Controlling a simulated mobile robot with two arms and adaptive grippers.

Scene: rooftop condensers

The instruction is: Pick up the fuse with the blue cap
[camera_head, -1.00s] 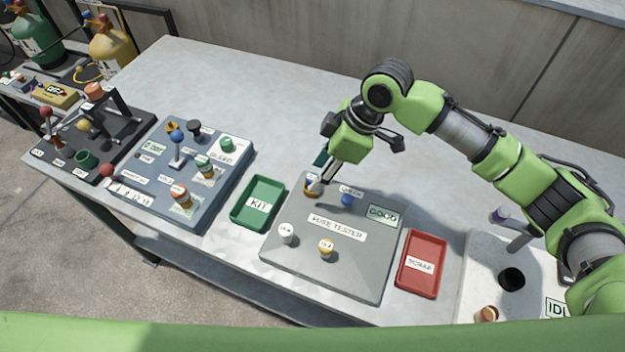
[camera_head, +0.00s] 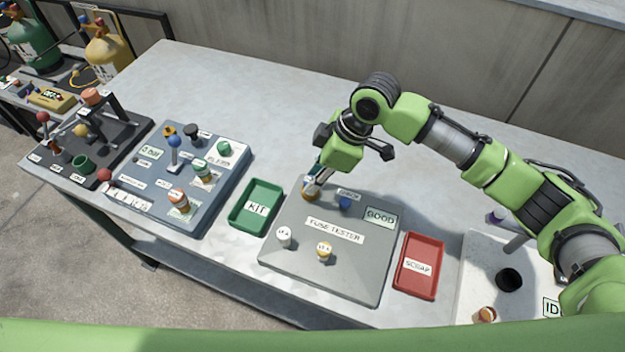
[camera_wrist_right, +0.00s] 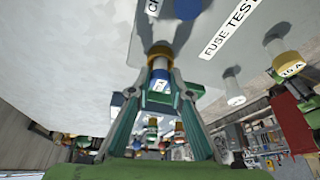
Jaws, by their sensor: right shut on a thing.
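The fuse with the blue cap (camera_wrist_right: 160,88) stands in a brass-coloured socket (camera_wrist_right: 160,52) on the grey fuse tester (camera_head: 290,254). My right gripper (camera_head: 314,188) reaches down to it at the tester's back left corner. In the right wrist view, the fingers (camera_wrist_right: 160,80) are closed on both sides of the fuse. In the head view, the gripper largely hides the fuse. A white-capped fuse (camera_head: 284,237) and a yellow-ringed fuse (camera_head: 324,250) stand nearer the front. My left gripper is not in view.
The green KIT tray (camera_head: 237,219) is left of the tester, the red SCRAP tray (camera_head: 432,284) right. The bench behind is clear.

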